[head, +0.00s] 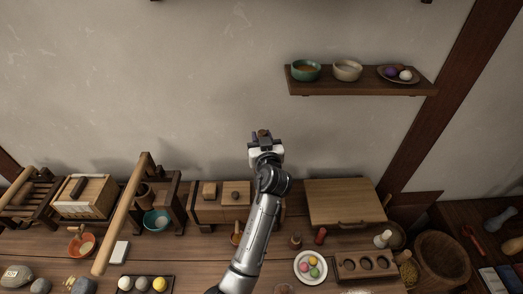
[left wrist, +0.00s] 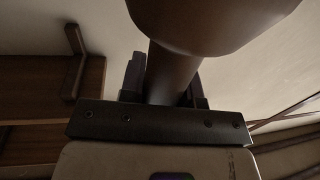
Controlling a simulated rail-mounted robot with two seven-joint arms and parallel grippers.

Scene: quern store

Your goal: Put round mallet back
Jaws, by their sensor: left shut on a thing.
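My left gripper (head: 262,137) is raised in front of the wall, above the back of the bench, and is shut on a brown thing. In the left wrist view, the gripper (left wrist: 165,95) is closed around a thick, round brown handle that widens into a large rounded brown head (left wrist: 215,20); this looks like the round mallet. In the head view only a small dark brown bit of it shows between the fingers, and the rest is hidden. It is held clear of the bench. My right gripper is not in view.
A wall shelf (head: 362,89) with bowls is at upper right. Below stand a wooden drawer box (head: 222,213), a board (head: 345,200), a plate of sweets (head: 300,277), a holed block (head: 352,270) and a basket (head: 442,258). A long wooden pole (head: 120,230) slants up at left.

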